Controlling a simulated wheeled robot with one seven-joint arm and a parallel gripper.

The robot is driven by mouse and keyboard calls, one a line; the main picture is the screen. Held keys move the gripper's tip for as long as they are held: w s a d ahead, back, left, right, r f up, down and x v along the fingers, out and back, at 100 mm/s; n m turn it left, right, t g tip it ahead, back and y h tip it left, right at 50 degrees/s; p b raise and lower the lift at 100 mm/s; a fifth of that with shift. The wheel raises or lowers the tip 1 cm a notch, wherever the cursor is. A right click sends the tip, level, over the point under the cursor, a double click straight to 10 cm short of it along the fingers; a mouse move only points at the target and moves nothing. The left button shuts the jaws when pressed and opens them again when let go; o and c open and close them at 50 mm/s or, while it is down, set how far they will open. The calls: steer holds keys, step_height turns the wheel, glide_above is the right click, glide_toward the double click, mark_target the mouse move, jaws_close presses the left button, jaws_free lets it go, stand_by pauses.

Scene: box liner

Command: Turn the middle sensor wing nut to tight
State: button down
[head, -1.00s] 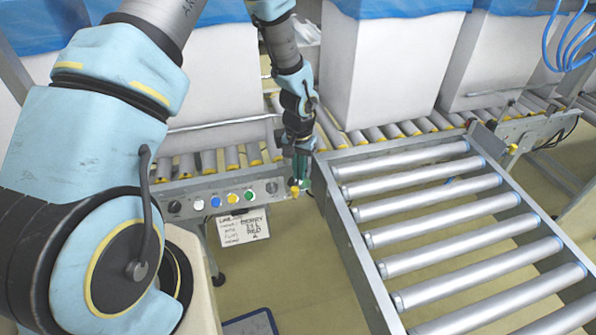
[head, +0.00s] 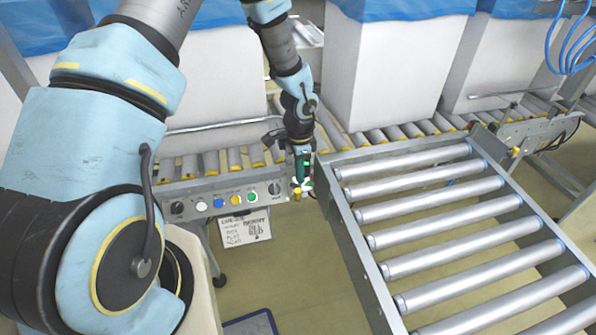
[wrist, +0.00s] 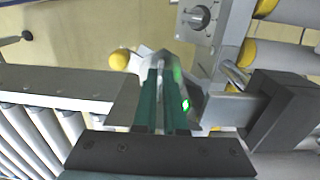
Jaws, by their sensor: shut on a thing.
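My gripper (head: 303,178) points down at the conveyor corner, beside the left rail of the roller section. In the wrist view its two green-lined fingers (wrist: 166,75) are close together, shut on the middle sensor wing nut. A pale metal part (wrist: 161,57) shows at the fingertips; most of the nut is hidden, so its angle cannot be told. A green light (wrist: 185,105) glows by the right finger. A yellow round piece (wrist: 120,60) lies just left of the fingertips.
A control panel (head: 228,200) with coloured buttons and dark knobs is left of my gripper. The roller section (head: 430,213) stands close on the right. White boxes with blue liners (head: 385,70) stand behind on the rear conveyor. Open floor (head: 300,260) lies in front.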

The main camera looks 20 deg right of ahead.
steer(key=m, duration=0.3)
steer(key=m+p, duration=0.1)
steer(key=m, duration=0.1)
steer(key=shift+w+a, duration=0.1)
steer(key=shift+w, duration=0.25)
steer(key=shift+m, duration=0.3)
steer(key=c, duration=1)
jaws_free()
steer(key=shift+s, duration=0.15)
steer(key=shift+r, duration=0.1)
steer(key=r, duration=0.7)
steer(key=r+b, duration=0.1)
steer(key=r, duration=0.2)
steer(key=shift+w+a+r, duration=0.2)
steer(key=shift+a+r, duration=0.05)
steer(key=shift+r, duration=0.05)
